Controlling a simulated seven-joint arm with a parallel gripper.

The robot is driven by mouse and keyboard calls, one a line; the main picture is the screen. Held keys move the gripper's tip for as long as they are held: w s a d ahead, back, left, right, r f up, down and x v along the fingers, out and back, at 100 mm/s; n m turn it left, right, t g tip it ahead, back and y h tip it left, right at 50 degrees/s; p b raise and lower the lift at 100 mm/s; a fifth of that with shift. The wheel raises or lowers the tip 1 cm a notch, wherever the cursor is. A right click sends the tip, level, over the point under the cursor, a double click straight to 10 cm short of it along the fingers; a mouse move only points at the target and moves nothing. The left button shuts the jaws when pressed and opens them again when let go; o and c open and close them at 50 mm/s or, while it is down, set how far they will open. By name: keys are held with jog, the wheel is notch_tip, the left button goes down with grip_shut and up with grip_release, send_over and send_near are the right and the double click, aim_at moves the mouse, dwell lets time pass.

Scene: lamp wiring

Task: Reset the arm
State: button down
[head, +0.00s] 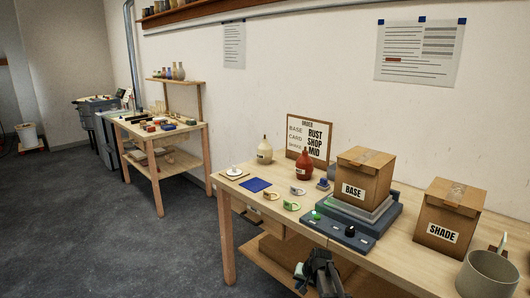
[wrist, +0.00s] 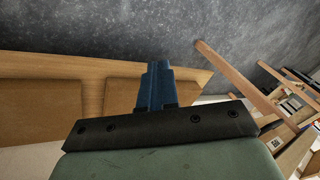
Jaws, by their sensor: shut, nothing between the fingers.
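My gripper (wrist: 157,68) shows in the wrist view with its blue fingers together and nothing between them. In the head view, part of my arm shows at the bottom, in front of the near workbench (head: 262,222) and below its top. My gripper is apart from the things on the bench top. A box labelled BASE (head: 365,178) sits on a grey device on the bench. A box labelled SHADE (head: 448,215) stands to its right.
On the near bench are a red bottle (head: 304,165), a cream bottle (head: 264,151), a blue pad (head: 255,184), several rings, an order board (head: 309,138) and a grey pot (head: 487,275). A second bench (head: 163,135) stands farther left.

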jog(key=s+d+f+n+g+h, duration=0.1)
jog(key=s+f+g, duration=0.2)
jog(key=s+f, duration=0.8)
jog(key=s+f+g, duration=0.2)
jog(key=s+f, duration=0.6)
jog(key=s, duration=0.6)
jog(key=s+d+f+n+g+h, duration=0.1)
jog(key=s+f+g, duration=0.1)
jog(key=s, duration=1.2)
jog(key=s+d+f+g+h, duration=0.1)
jog(key=s+f+g, duration=0.2)
jog(key=s, duration=1.2)
jog(key=shift+d+f+n, duration=0.25)
jog(key=shift+f+n, duration=0.15)
jog(key=shift+f, duration=0.35)
